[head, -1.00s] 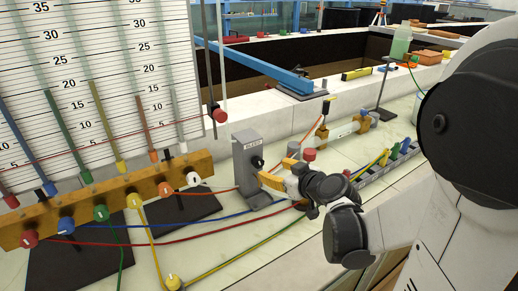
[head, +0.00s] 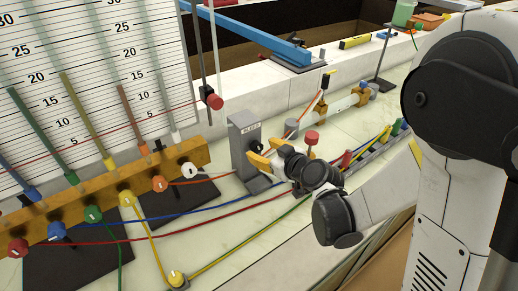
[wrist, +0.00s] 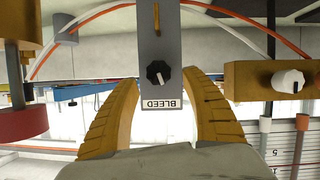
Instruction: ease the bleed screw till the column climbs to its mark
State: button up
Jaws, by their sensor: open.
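The bleed screw (head: 254,145) is a small black knob on a grey upright block (head: 243,140). In the wrist view the knob (wrist: 159,73) faces me above an upside-down BLEED label (wrist: 161,104). My gripper (head: 267,152) is open, its orange fingers (wrist: 162,82) on either side of the knob with gaps at both sides. I cannot tell the exact depth between fingertips and knob. The scale board (head: 95,75) carries several slanted coloured columns. A thin red line crosses it from a red-knobbed slider (head: 214,101). Which column belongs to the screw is unclear.
An orange manifold (head: 120,195) with coloured valve knobs stands below the board. Coloured hoses cross the bench near the block. A red-capped post (head: 312,138) stands close to my wrist. A blue bar (head: 245,30) lies behind.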

aim_at(260, 147)
jog(key=b+x, duration=0.1)
jog(key=x, duration=0.3)
jog(key=shift+w, duration=0.15)
jog(key=c, duration=1.2)
jog(key=shift+d+f+m+g+y+b, duration=0.15)
jog(key=shift+m+g+y+b, duration=0.15)
jog(key=shift+m, duration=0.4)
jog(key=shift+m+y, duration=0.5)
jog(key=shift+m, duration=0.1)
